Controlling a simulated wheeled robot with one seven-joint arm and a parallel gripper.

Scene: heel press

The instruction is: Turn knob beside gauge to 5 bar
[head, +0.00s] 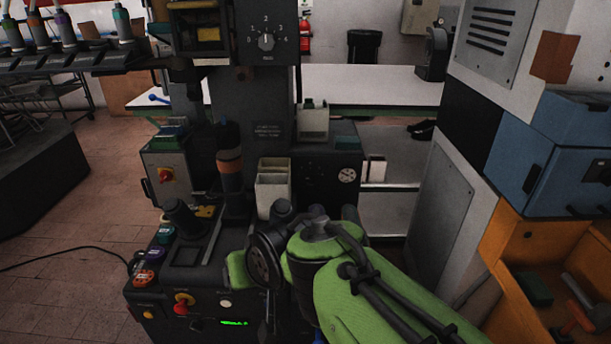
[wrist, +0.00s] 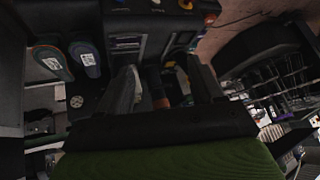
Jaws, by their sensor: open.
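The gauge (head: 347,175) is a small white round dial on the front of a dark box, right of the white bins in the head view. A small pale round face (wrist: 77,101) at the left of the wrist view may be the same gauge. I cannot make out its reading. No knob beside it can be made out clearly. A separate black knob (head: 266,41) with a numbered scale is on the upper panel. In the wrist view my gripper (wrist: 166,82) is open, with a dark post with an orange band showing between its fingers. In the head view my arm hides the fingers.
White bins (head: 273,188) and a dark post with an orange band (head: 230,170) stand left of the gauge. A red button (head: 181,303) is low at the front. A blue cabinet (head: 545,155) and an orange bin (head: 520,250) are at the right.

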